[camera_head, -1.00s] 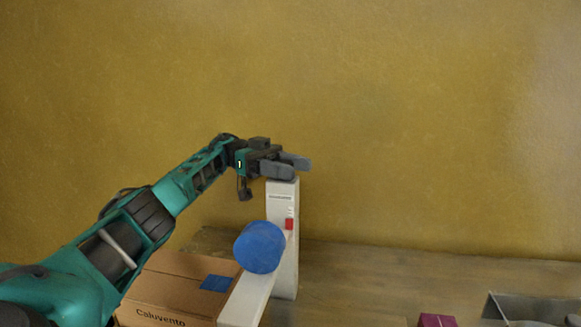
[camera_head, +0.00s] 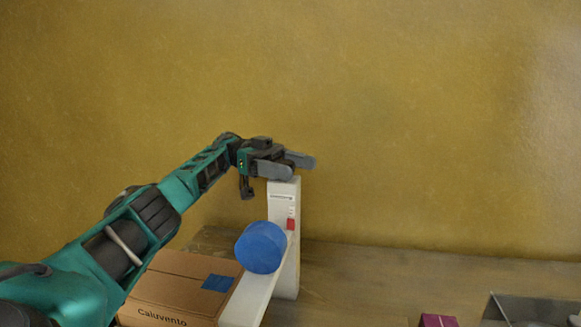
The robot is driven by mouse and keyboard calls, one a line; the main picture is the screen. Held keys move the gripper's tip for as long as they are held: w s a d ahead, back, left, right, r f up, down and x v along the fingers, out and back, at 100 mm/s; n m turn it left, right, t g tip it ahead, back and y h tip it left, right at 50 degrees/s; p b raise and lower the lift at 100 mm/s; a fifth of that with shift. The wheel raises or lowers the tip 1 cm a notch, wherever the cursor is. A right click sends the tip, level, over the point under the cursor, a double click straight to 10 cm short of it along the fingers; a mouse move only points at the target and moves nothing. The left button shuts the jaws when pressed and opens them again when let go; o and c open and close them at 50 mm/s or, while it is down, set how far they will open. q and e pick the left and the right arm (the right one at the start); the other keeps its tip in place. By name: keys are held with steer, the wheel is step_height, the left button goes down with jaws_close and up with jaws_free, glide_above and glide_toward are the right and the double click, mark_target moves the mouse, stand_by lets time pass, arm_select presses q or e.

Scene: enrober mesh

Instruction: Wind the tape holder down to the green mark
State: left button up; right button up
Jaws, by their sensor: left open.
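A white post (camera_head: 285,262) stands upright on the table, with a small red block (camera_head: 291,224) and small markings on its front face. A large blue round piece (camera_head: 261,247) sits in front of the post, above a white arm (camera_head: 246,300) that runs toward me. I cannot make out a green mark. I cannot tell which part is the tape holder. My left gripper (camera_head: 293,166) is open at the top of the post, its fingers pointing right. Whether it touches the post is unclear. My right gripper is not in view.
A cardboard box (camera_head: 172,287) labelled Caluvento, with a blue patch on top, stands left of the white arm. A purple item (camera_head: 437,321) and a grey angular tray-like thing (camera_head: 530,309) are at the lower right.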

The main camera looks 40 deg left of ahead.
arm_select(q)
steer(key=shift+f+n+t, duration=0.1)
steer(key=shift+n+t, duration=0.3)
steer(key=shift+t, duration=0.2)
